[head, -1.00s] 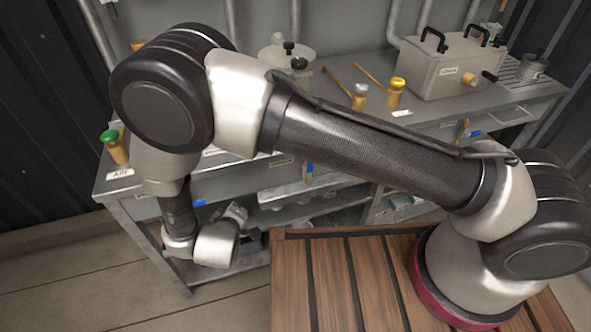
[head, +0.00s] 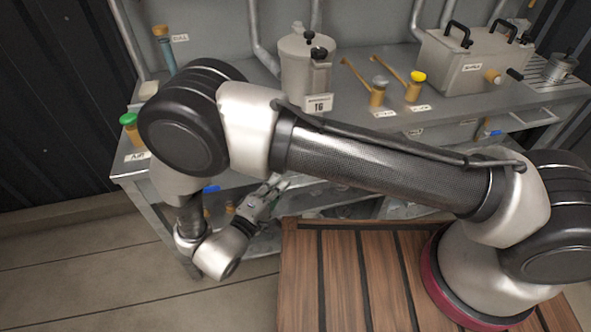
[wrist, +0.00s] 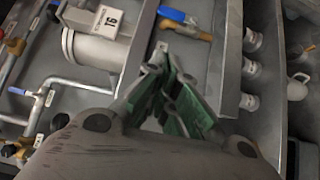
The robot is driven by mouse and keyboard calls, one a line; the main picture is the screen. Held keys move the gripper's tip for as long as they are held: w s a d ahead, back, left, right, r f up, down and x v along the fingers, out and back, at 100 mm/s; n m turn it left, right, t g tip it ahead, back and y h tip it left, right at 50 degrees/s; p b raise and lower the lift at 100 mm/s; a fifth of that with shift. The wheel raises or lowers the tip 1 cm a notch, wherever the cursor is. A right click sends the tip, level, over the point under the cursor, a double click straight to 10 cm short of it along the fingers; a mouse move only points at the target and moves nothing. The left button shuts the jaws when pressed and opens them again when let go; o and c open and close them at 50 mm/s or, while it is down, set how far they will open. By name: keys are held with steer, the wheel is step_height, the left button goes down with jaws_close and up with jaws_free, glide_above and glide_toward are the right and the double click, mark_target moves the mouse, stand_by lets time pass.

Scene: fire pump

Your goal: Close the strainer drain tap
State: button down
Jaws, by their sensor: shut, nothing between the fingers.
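A brass tap with a blue lever (wrist: 178,17) shows at the top of the wrist view, beside a pale cylinder (wrist: 92,47) with a plate marked 16. I cannot read a label naming this tap as the strainer drain. My gripper (wrist: 166,62) is shut and empty, with its tips just below the tap in the picture and apart from it. In the head view my gripper (head: 274,187) reaches in under the bench's front edge. A blue handle (head: 211,189) shows left of it, partly hidden by my arm.
The grey bench (head: 345,135) carries a lidded canister (head: 294,65), two brass valves with a grey cap (head: 378,90) and a yellow cap (head: 414,86), and a grey box (head: 462,62). A green-capped valve (head: 131,128) stands at left. In the wrist view, white cups (wrist: 250,70) line the right.

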steer(key=s+d+x, duration=0.1)
steer(key=d+x, duration=0.1)
steer(key=x, duration=1)
steer(key=shift+d, duration=0.3)
steer(key=shift+s, duration=0.1)
